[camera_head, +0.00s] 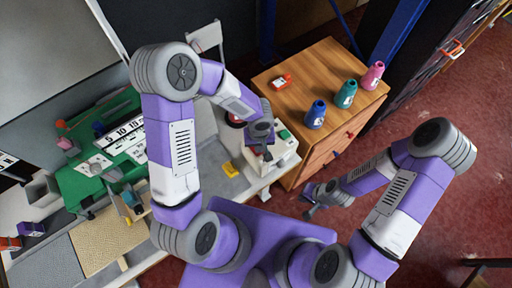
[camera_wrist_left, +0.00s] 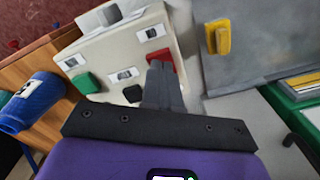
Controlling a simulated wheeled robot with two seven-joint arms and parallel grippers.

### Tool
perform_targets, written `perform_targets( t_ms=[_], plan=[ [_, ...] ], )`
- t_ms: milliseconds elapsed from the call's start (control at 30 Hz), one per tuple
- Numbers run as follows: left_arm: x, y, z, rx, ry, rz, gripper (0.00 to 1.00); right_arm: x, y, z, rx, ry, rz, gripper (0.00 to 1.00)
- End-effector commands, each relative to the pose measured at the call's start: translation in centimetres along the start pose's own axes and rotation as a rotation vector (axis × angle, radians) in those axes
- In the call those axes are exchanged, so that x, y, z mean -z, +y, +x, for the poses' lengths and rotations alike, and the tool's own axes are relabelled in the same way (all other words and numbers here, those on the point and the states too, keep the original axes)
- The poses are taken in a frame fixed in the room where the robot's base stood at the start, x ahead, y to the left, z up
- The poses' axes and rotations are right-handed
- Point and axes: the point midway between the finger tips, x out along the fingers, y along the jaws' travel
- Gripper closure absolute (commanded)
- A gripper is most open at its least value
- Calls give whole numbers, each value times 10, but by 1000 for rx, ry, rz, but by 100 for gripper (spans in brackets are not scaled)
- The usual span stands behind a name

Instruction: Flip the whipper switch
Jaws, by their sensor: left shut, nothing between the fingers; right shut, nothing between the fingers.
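A cream switch box (camera_head: 284,148) stands at the table's right end, beside my left gripper (camera_head: 266,156). I cannot read which switch is the whipper's. My left gripper's shut fingers (camera_wrist_left: 160,68) are empty and overlap the lower part of the red switch. I cannot tell if they touch it. My right gripper (camera_head: 309,203) is shut and empty, off to the right over the floor.
A wooden cabinet (camera_head: 300,88) stands right of the box, with blue (camera_head: 316,114), green (camera_head: 346,94) and pink (camera_head: 373,75) thread cones on top. A yellow object (camera_head: 229,169) lies on the grey table left of the box. A green cutting mat (camera_head: 82,182) is further left.

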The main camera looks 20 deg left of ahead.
Motion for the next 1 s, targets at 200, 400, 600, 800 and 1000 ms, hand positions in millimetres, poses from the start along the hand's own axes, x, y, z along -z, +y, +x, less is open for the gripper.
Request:
perform_targets(
  t_ms=[200,400,600,800,1000],
  plan=[
    [0,0,0,0,0,0,100,0,0,0,0,0,0,100],
    [0,0,1,0,0,0,100,0,0,1,0,0,0,100],
    [0,0,3,0,0,0,100,0,1,4,0,0,0,100],
    [0,0,6,0,0,0,100,0,2,7,0,0,0,100],
    [0,0,8,0,0,0,100,0,4,9,0,0,0,100]
  ],
)
